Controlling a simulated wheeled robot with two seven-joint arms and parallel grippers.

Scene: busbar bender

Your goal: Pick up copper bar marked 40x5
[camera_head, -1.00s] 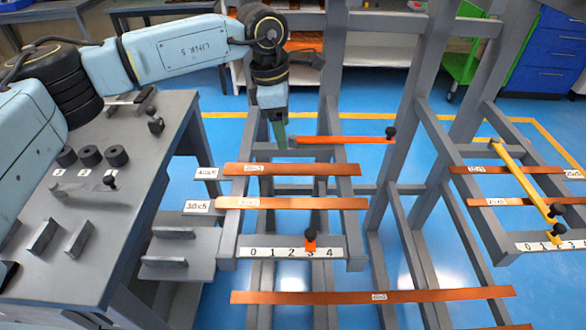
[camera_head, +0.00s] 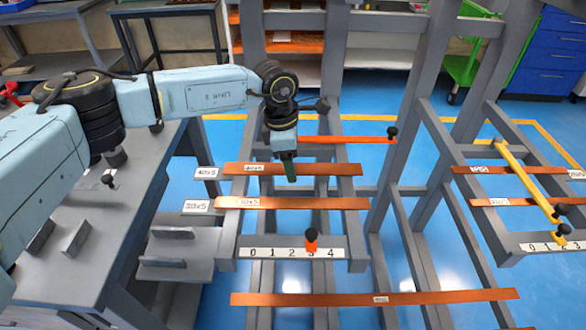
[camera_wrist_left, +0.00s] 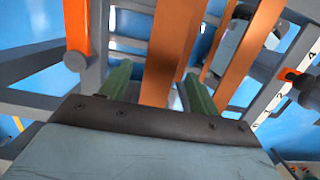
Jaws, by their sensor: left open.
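The copper bar at the white 40x5 label (camera_head: 207,173) is the upper flat bar (camera_head: 330,169) on the near rack in the head view. It lies across the rack rails. My left gripper (camera_head: 290,172) points down over the middle of this bar, its green fingers overlapping it. In the left wrist view the fingers stand apart, and the bar (camera_wrist_left: 172,45) passes through the space between them. Whether either finger touches it cannot be told. The bar at the 30x5 label (camera_head: 335,203) lies just in front, outside the fingers. My right gripper is not seen.
An orange stop bar (camera_head: 345,139) with a black knob lies behind the copper bar. A numbered scale (camera_head: 270,252) with another black knob is at the rack's front. A grey table (camera_head: 85,220) stands left, and a second rack with a yellow bar (camera_head: 525,178) stands right.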

